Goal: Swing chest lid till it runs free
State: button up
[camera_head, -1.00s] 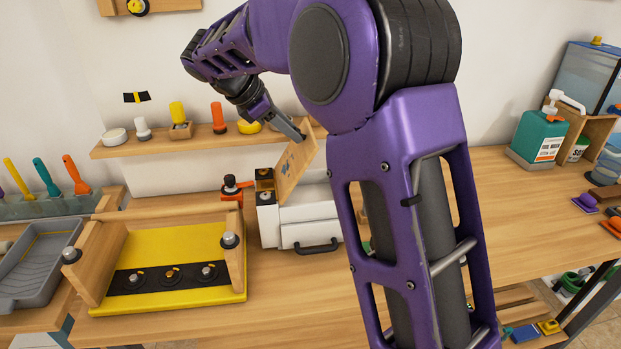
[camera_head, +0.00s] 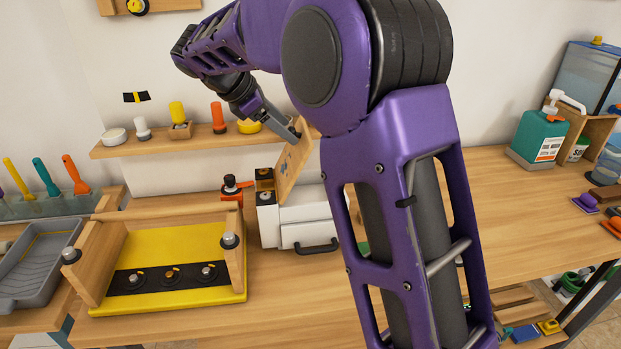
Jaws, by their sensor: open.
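The small chest (camera_head: 305,225) is a white box with a dark handle on its front, standing on the bench. Its wooden lid (camera_head: 294,167) is tilted up, standing steeply over the box's left part. My gripper (camera_head: 295,131) is at the lid's upper edge, with a grey finger against or very close to it. The gripper is open; the gap between the fingers is hard to see. My purple arm hides the chest's right side.
A yellow-based wooden frame with knobs (camera_head: 172,265) stands left of the chest. A red clamp-like piece (camera_head: 231,188) is just beside it. A wall shelf (camera_head: 180,140) with small bottles is behind. A green pump bottle (camera_head: 540,132) stands at the right.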

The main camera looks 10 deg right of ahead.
jog(key=shift+v, duration=2.7)
